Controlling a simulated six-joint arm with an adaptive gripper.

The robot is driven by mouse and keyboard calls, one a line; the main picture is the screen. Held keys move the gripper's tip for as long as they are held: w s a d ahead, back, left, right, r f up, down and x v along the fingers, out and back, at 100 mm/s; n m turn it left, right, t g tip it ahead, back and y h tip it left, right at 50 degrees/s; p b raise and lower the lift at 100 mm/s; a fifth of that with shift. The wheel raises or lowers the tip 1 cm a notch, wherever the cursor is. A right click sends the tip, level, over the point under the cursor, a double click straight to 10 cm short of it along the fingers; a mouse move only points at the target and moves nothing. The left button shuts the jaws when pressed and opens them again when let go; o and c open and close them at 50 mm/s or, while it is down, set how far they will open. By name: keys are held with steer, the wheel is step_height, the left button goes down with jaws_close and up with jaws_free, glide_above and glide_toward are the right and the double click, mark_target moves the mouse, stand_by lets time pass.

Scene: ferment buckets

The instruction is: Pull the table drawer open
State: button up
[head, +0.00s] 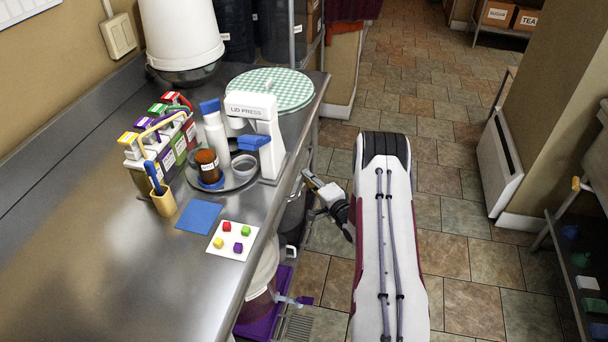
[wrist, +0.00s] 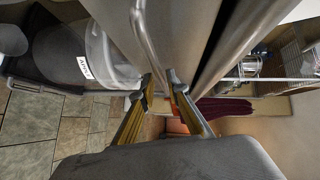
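In the wrist view the drawer front (wrist: 187,30) is a grey metal panel with a bar handle (wrist: 146,38). My gripper (head: 308,181) is beside the table's right edge, below the top, in the head view. In the wrist view my gripper (wrist: 160,79) has its fingertips apart, with the lower end of the handle at or just beyond the gap. I cannot tell whether either finger touches the handle. Nothing is held.
A lid press (head: 265,135), a round tray (head: 240,178) with bottles, and a white card (head: 233,240) with coloured cubes stand on the table. A clear bucket (head: 263,275) stands below the edge. The tiled floor (head: 470,250) to the right is clear.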

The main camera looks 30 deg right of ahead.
steer(key=shift+w+f, duration=0.2)
steer(key=shift+w, duration=1.35)
jaws_close()
